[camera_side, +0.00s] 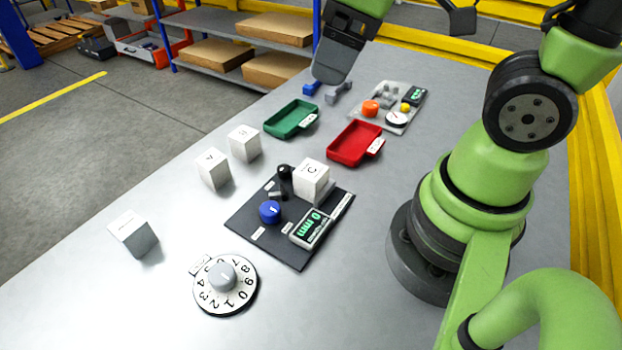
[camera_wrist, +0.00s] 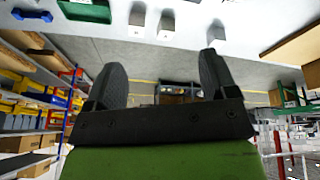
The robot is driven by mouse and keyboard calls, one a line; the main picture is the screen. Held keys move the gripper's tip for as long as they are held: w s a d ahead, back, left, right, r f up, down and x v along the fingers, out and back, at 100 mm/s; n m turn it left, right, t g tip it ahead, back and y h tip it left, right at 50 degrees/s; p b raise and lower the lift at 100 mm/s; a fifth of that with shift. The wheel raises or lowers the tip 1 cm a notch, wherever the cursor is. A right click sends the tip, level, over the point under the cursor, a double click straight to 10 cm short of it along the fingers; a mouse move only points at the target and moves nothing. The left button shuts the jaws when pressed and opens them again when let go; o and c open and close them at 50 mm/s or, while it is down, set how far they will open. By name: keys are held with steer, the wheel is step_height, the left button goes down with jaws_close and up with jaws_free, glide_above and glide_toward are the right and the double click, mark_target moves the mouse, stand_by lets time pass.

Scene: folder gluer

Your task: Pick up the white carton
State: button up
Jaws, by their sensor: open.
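Several white cartons stand on the grey table in the side view. An unmarked-looking one (camera_side: 133,233) is at the left, and two lettered ones (camera_side: 213,169) (camera_side: 244,143) are behind it. Another carton, marked C (camera_side: 312,180), sits on the black panel (camera_side: 262,240). Which carton is meant is unclear. My gripper (camera_side: 340,58) is at the top centre of the side view, apart from all cartons. In the wrist view my gripper (camera_wrist: 161,66) is open and empty between its fingers. Three cartons (camera_wrist: 138,14) (camera_wrist: 167,20) (camera_wrist: 216,29) show beyond it.
A green tray (camera_side: 291,133) and a red tray (camera_side: 342,156) lie near the middle. A numbered dial (camera_side: 223,277) is at the front. The black panel carries a blue knob (camera_side: 269,211) and display (camera_side: 311,228). A grey panel (camera_side: 417,116) is further back. The table's left side is mostly clear.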

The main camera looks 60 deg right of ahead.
step_height(320, 180, down, 5)
steer(key=w+n+g, duration=0.2)
steer(key=w+n, duration=0.1)
steer(key=n, duration=0.3)
steer(key=n+g+h, duration=0.2)
steer(key=n, duration=0.5)
glide_toward(311, 169)
steer(key=shift+s+a, duration=0.1)
steer(key=shift+s, duration=0.05)
steer(key=shift+f+n, duration=0.3)
steer(key=shift+d+f, duration=0.25)
steer(key=shift+f, duration=1.35)
steer(key=shift+d+f, duration=0.25)
steer(key=shift+f, duration=1.3)
steer(key=shift+d+f, duration=0.25)
steer(key=shift+f, duration=1.35)
steer(key=shift+c, duration=0.3)
steer(key=c, duration=1)
steer(key=shift+r, duration=0.1)
